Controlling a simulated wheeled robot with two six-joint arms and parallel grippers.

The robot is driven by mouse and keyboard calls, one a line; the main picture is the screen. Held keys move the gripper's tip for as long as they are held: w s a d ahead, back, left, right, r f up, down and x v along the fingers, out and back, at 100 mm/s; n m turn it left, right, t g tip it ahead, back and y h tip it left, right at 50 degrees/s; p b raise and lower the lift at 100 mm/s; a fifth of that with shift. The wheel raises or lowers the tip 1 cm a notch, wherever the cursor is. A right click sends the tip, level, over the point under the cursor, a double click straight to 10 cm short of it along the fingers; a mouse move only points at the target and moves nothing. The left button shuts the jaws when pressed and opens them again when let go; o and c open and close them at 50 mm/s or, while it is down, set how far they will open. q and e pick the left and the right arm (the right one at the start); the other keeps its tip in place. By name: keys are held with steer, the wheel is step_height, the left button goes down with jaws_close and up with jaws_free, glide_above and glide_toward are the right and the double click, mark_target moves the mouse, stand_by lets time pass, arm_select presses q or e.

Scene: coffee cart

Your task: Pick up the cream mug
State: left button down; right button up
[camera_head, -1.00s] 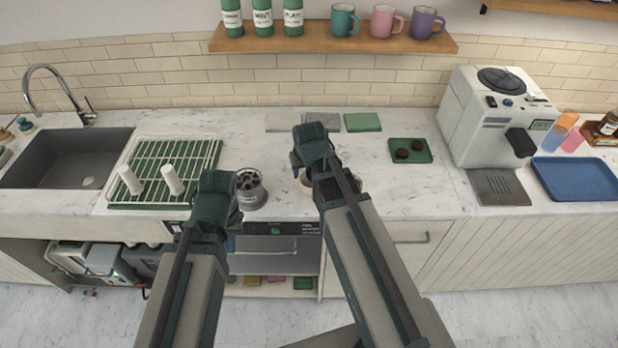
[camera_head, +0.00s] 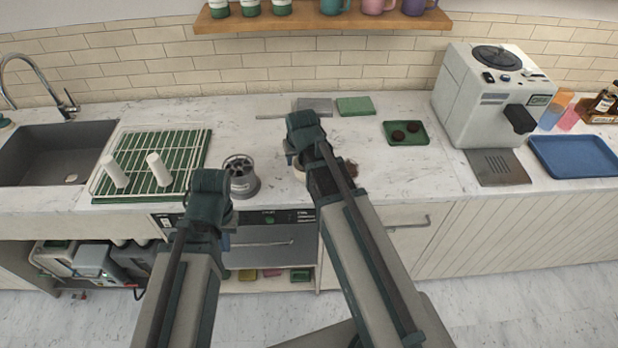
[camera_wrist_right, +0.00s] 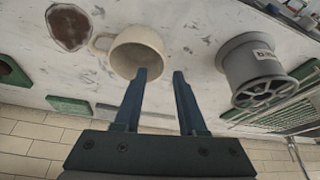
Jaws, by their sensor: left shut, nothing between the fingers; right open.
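The cream mug (camera_wrist_right: 137,50) stands on the counter in the right wrist view, its opening facing the camera and its handle at the left. In the head view my right arm hides most of it. My right gripper (camera_wrist_right: 160,74) is open, with no object held. In the wrist view its left fingertip overlaps the mug's near rim, and its right fingertip is to the right of the mug. I cannot tell whether the finger touches it. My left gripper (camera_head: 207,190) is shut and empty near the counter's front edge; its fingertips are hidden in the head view.
A grey spool-like cylinder (camera_wrist_right: 258,72) stands close to the right of the mug in the wrist view. A brown spill (camera_wrist_right: 70,27) lies on its other side. The dish rack (camera_head: 196,160) is left, and a green tray with dark pucks (camera_head: 392,140) is right.

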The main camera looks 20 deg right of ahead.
arm_select(q)
steer(key=shift+f, duration=0.6)
arm_select(e)
steer(key=shift+w+f, duration=0.3)
steer(key=shift+f, duration=0.3)
steer(key=shift+f, duration=0.1)
steer(key=b+x, duration=0.5)
steer(key=shift+a+f, duration=0.1)
steer(key=shift+a, duration=0.15)
arm_select(q)
step_height(320, 180, down, 5)
steer(key=shift+r, duration=0.15)
arm_select(e)
jaws_close()
